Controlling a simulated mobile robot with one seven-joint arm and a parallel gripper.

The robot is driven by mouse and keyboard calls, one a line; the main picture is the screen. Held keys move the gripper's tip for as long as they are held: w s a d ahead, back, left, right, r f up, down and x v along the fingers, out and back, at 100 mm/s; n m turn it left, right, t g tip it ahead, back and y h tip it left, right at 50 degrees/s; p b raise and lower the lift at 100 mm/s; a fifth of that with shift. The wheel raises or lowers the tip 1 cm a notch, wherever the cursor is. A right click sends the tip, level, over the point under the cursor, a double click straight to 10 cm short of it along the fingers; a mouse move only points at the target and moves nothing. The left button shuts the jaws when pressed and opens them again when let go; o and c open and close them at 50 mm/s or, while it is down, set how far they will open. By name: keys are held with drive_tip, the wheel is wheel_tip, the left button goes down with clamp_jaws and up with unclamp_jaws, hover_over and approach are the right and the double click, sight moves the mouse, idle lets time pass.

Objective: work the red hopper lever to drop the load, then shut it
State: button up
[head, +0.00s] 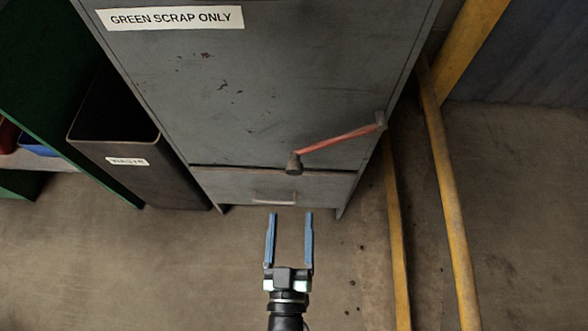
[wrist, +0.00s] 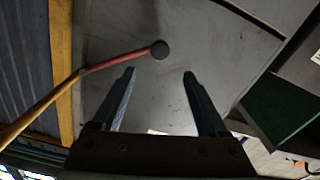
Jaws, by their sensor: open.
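The red hopper lever (head: 340,139) is on the front of a grey metal hopper (head: 230,90). It slopes from a pivot at the upper right down to a dark knob at its lower left end. In the wrist view the lever (wrist: 104,63) lies ahead of my fingers, with its round knob near top centre. My gripper (head: 291,214) is open and empty. Its two blue fingers point toward the hopper's lower front, below the knob and apart from it. In the wrist view my gripper (wrist: 160,74) has nothing between its fingers.
A hopper label (head: 170,18) reads "GREEN SCRAP ONLY". A lower panel with a handle (head: 274,197) sits under the lever. A dark bin (head: 125,145) stands left, beside green shelving (head: 40,80). Yellow rails (head: 450,190) run along the right. The floor in front is clear.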

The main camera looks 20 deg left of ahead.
sight(294, 173)
drive_tip(key=w+a+m+b, duration=0.1)
drive_tip(key=w, duration=0.3)
drive_tip(key=w+a+b, duration=0.1)
drive_tip(key=w, duration=0.3)
drive_tip(key=w+a+m, duration=0.1)
drive_tip(key=w, duration=0.3)
drive_tip(key=shift+w+a+f+m+b, duration=0.1)
drive_tip(key=shift+a+m+b, duration=0.05)
drive_tip(key=shift+m+b, duration=0.2)
clamp_jaws()
idle(1.0)
